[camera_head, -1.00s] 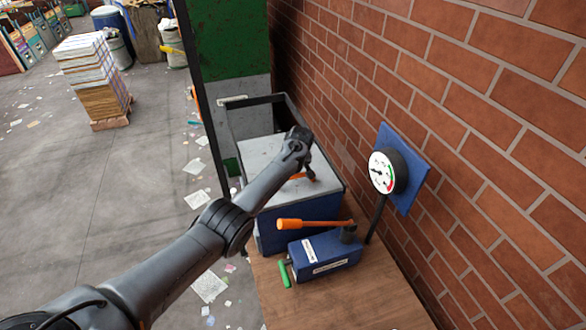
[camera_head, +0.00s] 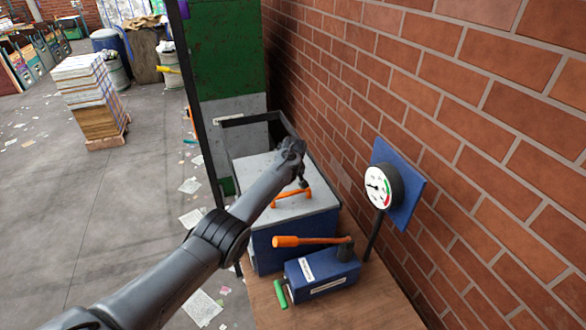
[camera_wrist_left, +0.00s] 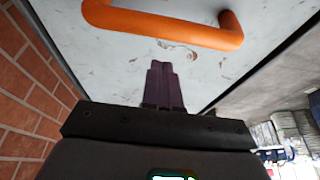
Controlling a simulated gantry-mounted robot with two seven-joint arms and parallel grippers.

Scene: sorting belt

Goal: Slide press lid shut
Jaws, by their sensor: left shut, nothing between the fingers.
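The press lid (camera_head: 262,171) is a light grey panel on top of a blue press box (camera_head: 290,243). It covers the near part of the top; a dark opening (camera_head: 258,137) shows beyond its far edge. Its orange bar handle (camera_head: 292,196) also crosses the top of the left wrist view (camera_wrist_left: 165,24). My left gripper (camera_head: 303,184) hangs over the lid on the far side of the handle. In the left wrist view its dark fingers (camera_wrist_left: 162,68) are together and empty, with a gap to the handle. Whether the fingertips touch the lid is unclear. My right gripper is not in view.
A blue pump (camera_head: 322,270) with an orange lever (camera_head: 305,241) stands in front of the box on a wooden bench (camera_head: 375,300). A gauge (camera_head: 379,188) sits by the brick wall (camera_head: 480,110) at right. A green panel (camera_head: 232,55) stands behind. Open floor lies left.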

